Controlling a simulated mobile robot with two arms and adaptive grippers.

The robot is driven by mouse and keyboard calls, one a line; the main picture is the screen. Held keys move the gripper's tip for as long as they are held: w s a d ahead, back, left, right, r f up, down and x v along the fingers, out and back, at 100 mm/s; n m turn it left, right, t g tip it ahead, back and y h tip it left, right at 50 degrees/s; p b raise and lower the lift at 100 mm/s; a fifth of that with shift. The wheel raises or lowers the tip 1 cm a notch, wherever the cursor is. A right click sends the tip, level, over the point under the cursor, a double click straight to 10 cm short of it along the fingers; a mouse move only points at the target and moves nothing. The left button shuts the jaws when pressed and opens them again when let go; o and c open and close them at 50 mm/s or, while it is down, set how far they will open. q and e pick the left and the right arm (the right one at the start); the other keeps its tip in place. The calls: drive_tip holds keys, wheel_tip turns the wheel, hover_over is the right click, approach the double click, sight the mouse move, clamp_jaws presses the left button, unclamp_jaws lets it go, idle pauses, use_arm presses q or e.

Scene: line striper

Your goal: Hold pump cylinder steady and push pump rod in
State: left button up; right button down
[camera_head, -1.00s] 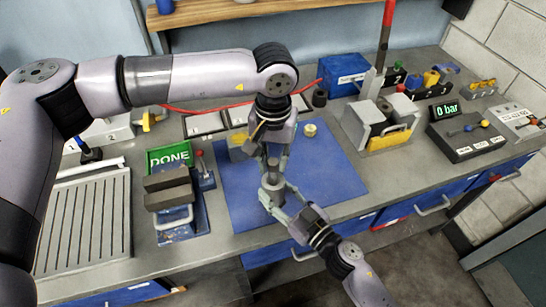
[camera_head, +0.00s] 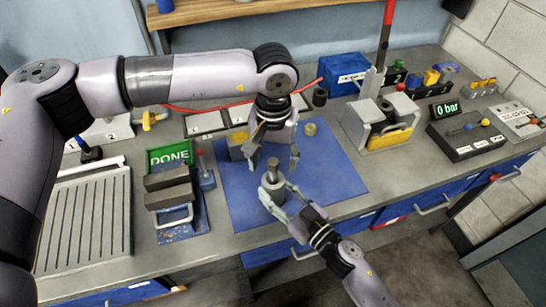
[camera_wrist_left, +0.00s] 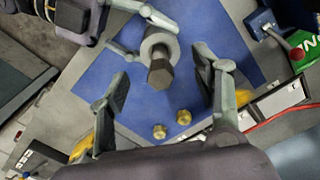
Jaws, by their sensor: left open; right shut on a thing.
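The grey pump cylinder (camera_head: 270,188) stands upright on the blue mat (camera_head: 325,180), and the grey pump rod (camera_head: 272,166) sticks up from its top. In the left wrist view the cylinder (camera_wrist_left: 152,45) shows as a light ring, with the rod's dark end (camera_wrist_left: 160,74) pointing at the camera. My right gripper (camera_head: 274,197) is shut on the cylinder from the front. My left gripper (camera_head: 272,162) is open above, pointing down. Its fingers stand apart on either side of the rod, not touching it, as the left wrist view (camera_wrist_left: 162,85) also shows.
Two brass fittings (camera_wrist_left: 172,124) lie on the mat; one (camera_head: 310,130) shows in the head view. A vise (camera_head: 170,196) and a green DONE sign (camera_head: 170,157) stand left. A pressure display reading 0 bar (camera_head: 446,111) and a grey fixture (camera_head: 380,122) stand right.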

use_arm(q)
drive_tip(key=shift+r, duration=3.55)
use_arm(e)
drive_tip(key=c, duration=0.8)
unclamp_jaws()
